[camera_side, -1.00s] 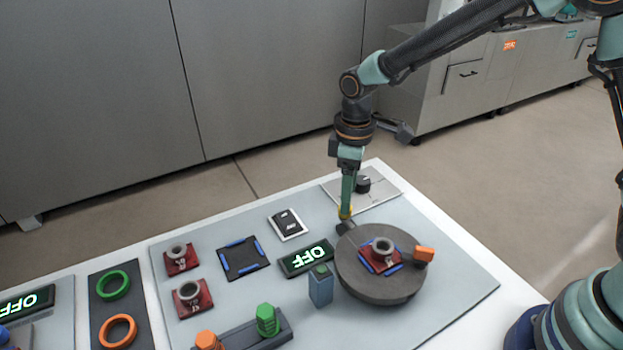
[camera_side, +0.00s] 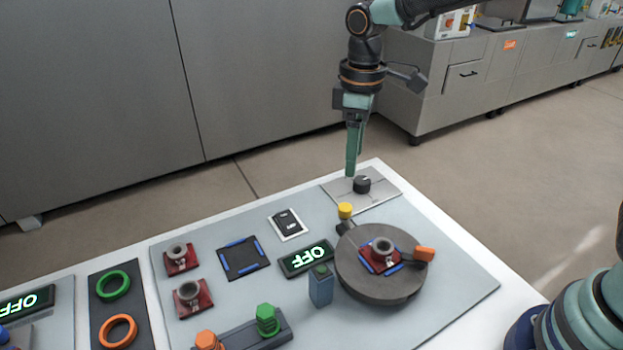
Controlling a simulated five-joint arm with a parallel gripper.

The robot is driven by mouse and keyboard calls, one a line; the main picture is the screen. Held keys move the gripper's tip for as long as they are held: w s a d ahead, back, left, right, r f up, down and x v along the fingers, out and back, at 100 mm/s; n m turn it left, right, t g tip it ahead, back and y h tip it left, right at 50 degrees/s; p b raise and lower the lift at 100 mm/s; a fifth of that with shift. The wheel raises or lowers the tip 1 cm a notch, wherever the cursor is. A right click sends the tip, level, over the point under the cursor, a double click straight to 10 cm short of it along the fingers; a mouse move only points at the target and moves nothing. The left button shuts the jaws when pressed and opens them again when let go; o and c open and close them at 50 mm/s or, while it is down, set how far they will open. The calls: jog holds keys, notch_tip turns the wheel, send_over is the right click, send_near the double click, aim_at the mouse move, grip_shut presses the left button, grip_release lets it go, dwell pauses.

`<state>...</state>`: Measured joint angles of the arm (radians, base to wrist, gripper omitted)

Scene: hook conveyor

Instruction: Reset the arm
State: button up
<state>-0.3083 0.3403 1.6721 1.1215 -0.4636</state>
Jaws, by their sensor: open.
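My gripper (camera_side: 351,172) hangs fingers down above the back of the board, in front of the black knob (camera_side: 362,184) on its metal plate as seen here. It is open and holds nothing. The yellow knob (camera_side: 345,210) stands below it on a dark arm at the rim of the grey turntable (camera_side: 365,291), apart from the fingers. A red block with a grey ring (camera_side: 383,246) sits between blue bars on the turntable, and an orange tab (camera_side: 424,253) is at its right edge.

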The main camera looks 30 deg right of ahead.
jog(key=s+d+r+m+t, duration=0.5)
jog(key=s+d+r+m, duration=0.2)
jog(key=s+d, duration=0.5)
jog(key=shift+s+d+m+t, duration=0.35)
jog(key=shift+d+m, duration=0.25)
jog(key=shift+m, duration=0.3)
jog(key=shift+r, duration=0.15)
